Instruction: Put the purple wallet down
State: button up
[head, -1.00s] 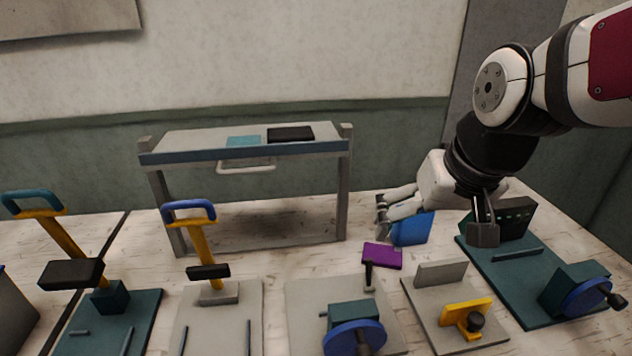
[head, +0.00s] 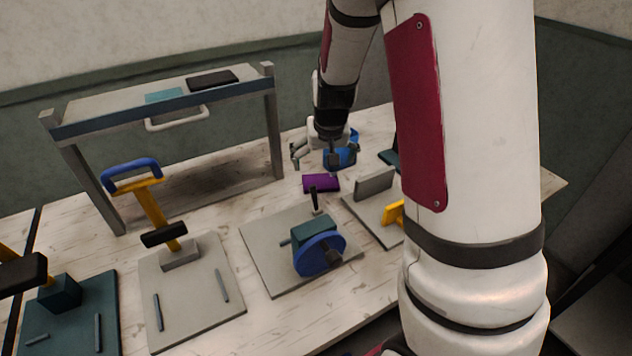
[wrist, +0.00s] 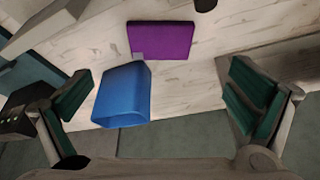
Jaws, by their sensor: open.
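The purple wallet (head: 321,183) lies flat on the wooden table, behind the small press with the blue wheel. It also shows in the wrist view (wrist: 162,38), ahead of my fingers. My gripper (head: 315,157) is open and empty, behind the wallet and apart from it. In the wrist view my two fingers stand wide apart (wrist: 160,98), with a blue box-like object (wrist: 122,93) between them, nearer the left finger. I cannot tell how high the fingers are above the table.
The blue-wheeled press (head: 318,252) stands in front of the wallet, and a grey plate with an upright block (head: 374,184) to its right. A grey raised shelf (head: 110,112) and a blue-handled lever press (head: 180,255) stand at left. Bare table (head: 225,205) lies left of the wallet.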

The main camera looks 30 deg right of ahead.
aim_at(321, 181)
jog(key=x, duration=1)
jog(key=shift+w+d+f, duration=0.1)
jog(key=shift+w+f, duration=0.1)
jog(key=shift+f, duration=0.05)
jog(key=shift+c, duration=0.2)
jog(key=c, duration=1.2)
jog(key=shift+r, duration=9.05)
